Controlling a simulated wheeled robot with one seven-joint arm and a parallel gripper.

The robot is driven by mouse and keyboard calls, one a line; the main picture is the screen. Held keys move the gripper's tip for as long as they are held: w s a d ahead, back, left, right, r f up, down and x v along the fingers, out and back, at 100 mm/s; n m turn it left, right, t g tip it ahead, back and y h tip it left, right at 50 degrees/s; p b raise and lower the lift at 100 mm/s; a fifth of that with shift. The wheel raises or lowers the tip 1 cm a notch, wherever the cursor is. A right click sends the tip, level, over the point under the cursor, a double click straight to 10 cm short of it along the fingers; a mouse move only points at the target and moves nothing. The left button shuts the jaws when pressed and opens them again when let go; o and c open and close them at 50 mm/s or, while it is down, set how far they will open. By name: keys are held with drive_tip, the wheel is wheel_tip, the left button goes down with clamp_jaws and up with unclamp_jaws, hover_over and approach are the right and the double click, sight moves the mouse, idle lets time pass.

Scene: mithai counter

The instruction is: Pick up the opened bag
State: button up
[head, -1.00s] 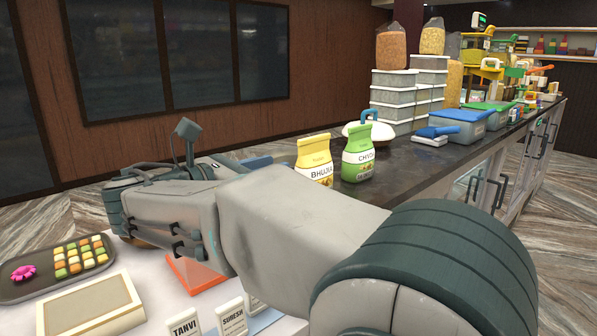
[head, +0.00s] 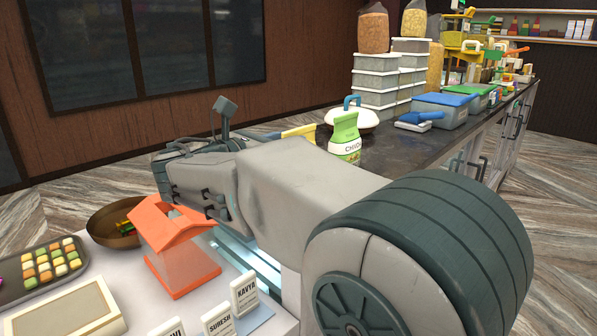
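I cannot tell which bag is opened. The end of my arm, with my gripper (head: 190,188), is at left centre, left of the bags. Its fingers are hidden or cannot be made out, so I see no grip on anything.
An orange-roofed box (head: 180,262), a brown bowl (head: 104,222), a sweets tray (head: 22,287) and name cards (head: 246,292) are in front.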

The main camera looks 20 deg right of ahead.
sight(315, 130)
drive_tip(key=x, duration=0.4)
clamp_jaws()
drive_tip(key=shift+r, duration=0.1)
